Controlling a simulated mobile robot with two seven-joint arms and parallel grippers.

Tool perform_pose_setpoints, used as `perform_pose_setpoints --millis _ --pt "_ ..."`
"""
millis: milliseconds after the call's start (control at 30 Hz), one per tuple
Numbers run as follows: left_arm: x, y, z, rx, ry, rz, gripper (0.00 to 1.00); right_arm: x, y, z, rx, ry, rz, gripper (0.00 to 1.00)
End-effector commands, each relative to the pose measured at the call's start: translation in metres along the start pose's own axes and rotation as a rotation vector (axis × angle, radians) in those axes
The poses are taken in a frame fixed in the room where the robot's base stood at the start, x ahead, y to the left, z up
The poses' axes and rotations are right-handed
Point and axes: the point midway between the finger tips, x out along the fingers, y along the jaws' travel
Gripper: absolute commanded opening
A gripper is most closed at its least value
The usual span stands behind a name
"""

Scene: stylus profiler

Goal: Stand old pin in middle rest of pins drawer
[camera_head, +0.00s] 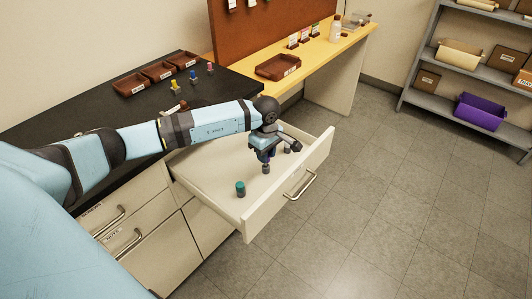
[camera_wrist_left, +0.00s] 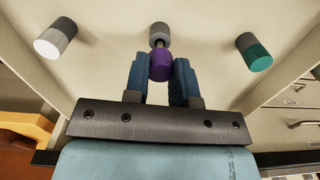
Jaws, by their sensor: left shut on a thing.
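The open pins drawer (camera_head: 210,180) holds a row of grey rests. My left gripper (camera_head: 268,158) reaches down into the drawer over the middle rest (camera_head: 266,170). In the left wrist view, the blue fingers of my left gripper (camera_wrist_left: 161,80) are shut on a purple-headed pin (camera_wrist_left: 161,67). The pin is in line with the grey middle rest (camera_wrist_left: 159,33); I cannot tell whether it is fully seated. A green-topped pin (camera_wrist_left: 259,58) stands at one side, also seen in the head view (camera_head: 240,188). A white-topped one (camera_wrist_left: 50,44) stands at the other. My right gripper is not in view.
The black worktop (camera_head: 80,115) behind the drawer carries brown trays (camera_head: 130,84) and several small coloured pieces. A yellow bench (camera_head: 320,48) with another brown tray (camera_head: 278,67) stands beyond. Shelves (camera_head: 470,50) are at the right. The floor before the drawer is clear.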

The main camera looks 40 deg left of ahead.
Motion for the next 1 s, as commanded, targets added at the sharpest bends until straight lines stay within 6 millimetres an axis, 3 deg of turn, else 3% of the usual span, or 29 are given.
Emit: perform_pose_setpoints --millis 1000 --pt "0.025 0.0 0.0 -0.001 0.0 0.0 0.0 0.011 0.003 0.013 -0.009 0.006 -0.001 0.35"
